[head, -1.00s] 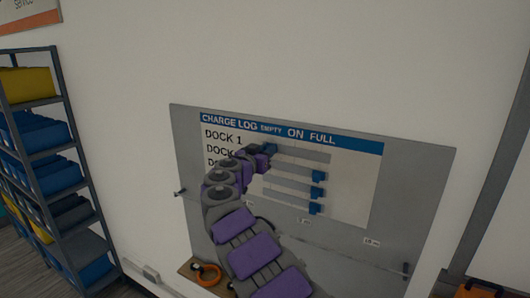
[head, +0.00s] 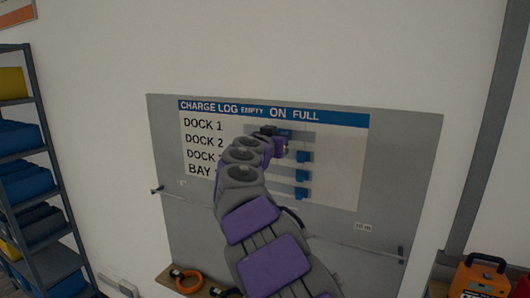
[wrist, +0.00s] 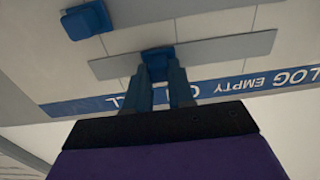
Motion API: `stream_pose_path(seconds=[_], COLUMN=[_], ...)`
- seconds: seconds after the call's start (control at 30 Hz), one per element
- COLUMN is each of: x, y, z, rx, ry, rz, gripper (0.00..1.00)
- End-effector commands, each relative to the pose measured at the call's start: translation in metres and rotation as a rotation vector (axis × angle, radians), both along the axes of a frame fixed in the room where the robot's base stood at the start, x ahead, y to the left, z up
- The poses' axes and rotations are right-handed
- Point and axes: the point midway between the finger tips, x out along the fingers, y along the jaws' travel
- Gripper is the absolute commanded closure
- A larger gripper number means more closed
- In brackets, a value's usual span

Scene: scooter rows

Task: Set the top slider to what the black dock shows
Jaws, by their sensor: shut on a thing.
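The charge log board (head: 340,185) has a blue header reading EMPTY, ON, FULL and rows labelled DOCK 1, DOCK 2, a partly hidden DOCK row and BAY. The top slider's blue knob (head: 285,132) sits on the DOCK 1 track, roughly below ON. My gripper (head: 276,137) is shut on this knob. The wrist view shows the knob (wrist: 158,62) between the fingertips, upside down relative to the board. The lower sliders' knobs (head: 304,157) stand further right, below FULL. No black dock is in view.
A grey shelf (head: 45,180) with blue and yellow bins stands at the left. An orange ring (head: 188,284) lies on a ledge below the board. An orange case (head: 480,278) stands at the lower right. My arm covers part of the board.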

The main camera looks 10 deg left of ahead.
Motion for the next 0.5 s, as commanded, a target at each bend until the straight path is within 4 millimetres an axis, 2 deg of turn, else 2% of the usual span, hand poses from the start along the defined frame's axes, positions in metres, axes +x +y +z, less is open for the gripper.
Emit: stream_pose_path(seconds=[0.03, 0.2, 0.5], x=[-0.003, -0.008, -0.014], y=[-0.009, -0.031, -0.054], z=[-0.005, -0.006, -0.003], rx=[0.001, 0.000, -0.001], ry=[-0.001, 0.002, 0.001], rz=[-0.003, -0.005, -0.001], gripper=[1.00, 1.00, 1.00])
